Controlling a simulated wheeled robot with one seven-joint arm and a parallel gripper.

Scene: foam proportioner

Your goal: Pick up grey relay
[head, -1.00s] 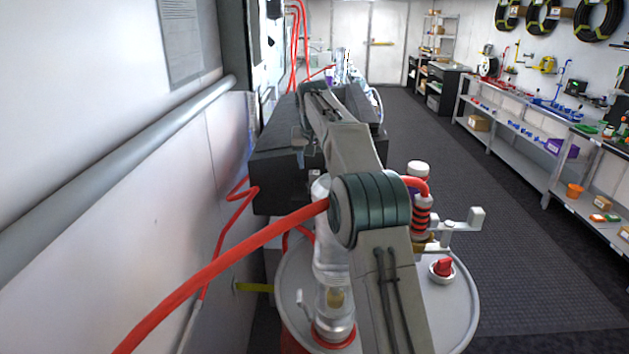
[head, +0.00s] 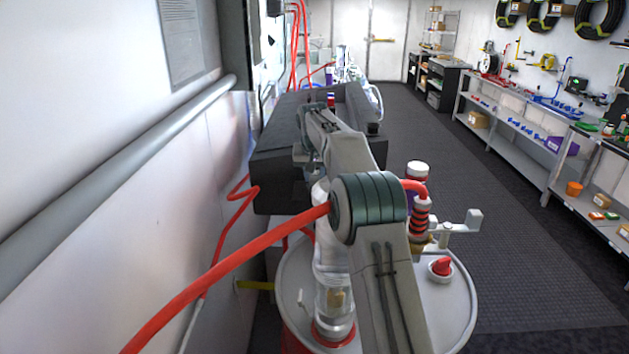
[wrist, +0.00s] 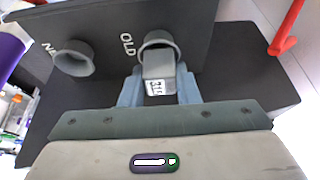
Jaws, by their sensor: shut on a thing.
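The grey relay (wrist: 157,70) shows in the wrist view as a small grey block with a white label with dark digits. My gripper (wrist: 160,86) is shut on it, one blue-grey finger on each side. The relay is at the mouth of the round grey holder marked OLD (wrist: 162,40) on a dark panel (wrist: 112,25). I cannot tell whether part of it is still inside. In the head view my arm reaches to the dark box (head: 275,180), and the relay and fingertips cannot be made out.
A second round grey holder (wrist: 74,60), with a partly hidden label, sits left of OLD in the wrist view. A purple object (wrist: 10,48) is at the left edge. In the head view a round drum top (head: 455,310) with a red knob (head: 441,267) stands close. Floor at right is clear.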

